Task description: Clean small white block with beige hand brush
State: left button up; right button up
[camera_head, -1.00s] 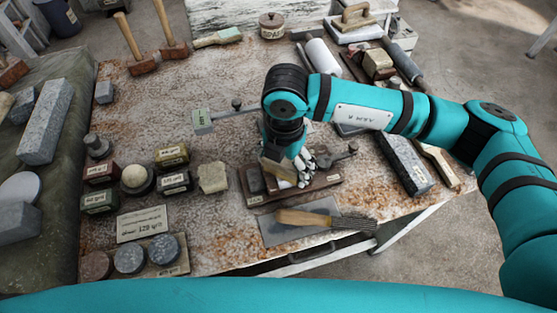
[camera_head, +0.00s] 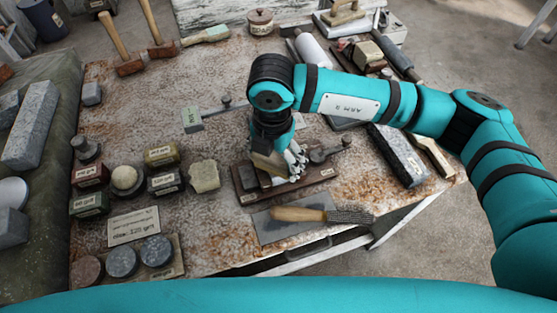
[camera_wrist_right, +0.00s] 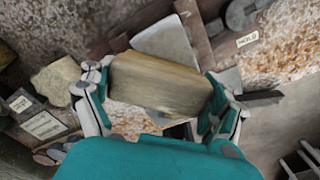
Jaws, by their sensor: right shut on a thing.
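My right gripper (camera_wrist_right: 160,95) is shut on the beige hand brush (camera_wrist_right: 160,85), a wooden-backed block held crosswise between its fingers. In the head view, the brush (camera_head: 269,163) is above a dark wooden holding board (camera_head: 310,184). A pale block (camera_head: 279,180), apparently the small white block, shows on the board below the brush, partly hidden by brush and fingers. In the right wrist view, a pale wedge-shaped surface (camera_wrist_right: 168,40) shows beyond the brush. I cannot tell whether bristles and block touch. My left gripper is not in view.
A wooden-handled tool (camera_head: 300,214) lies on a grey plate in front of the board. Labelled tins (camera_head: 162,156), a yellowish lump (camera_head: 204,176) and round discs (camera_head: 122,262) crowd the left. A dark slab (camera_head: 400,157) lies right, near the table edge.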

jog(key=shift+w+a, duration=0.45)
jog(key=shift+a, duration=0.4)
jog(key=shift+r, duration=0.1)
jog(key=shift+d, duration=0.15)
jog(key=shift+s+d+r, duration=0.4)
jog(key=shift+d+r, duration=0.2)
jog(key=shift+d, duration=0.1)
jog(key=shift+s+d+r, duration=0.1)
jog(key=shift+s+d, duration=0.05)
jog(key=shift+d, duration=0.1)
jog(key=shift+a+f+b, duration=0.1)
jog(key=shift+f+b, duration=0.15)
jog(key=shift+b, duration=0.1)
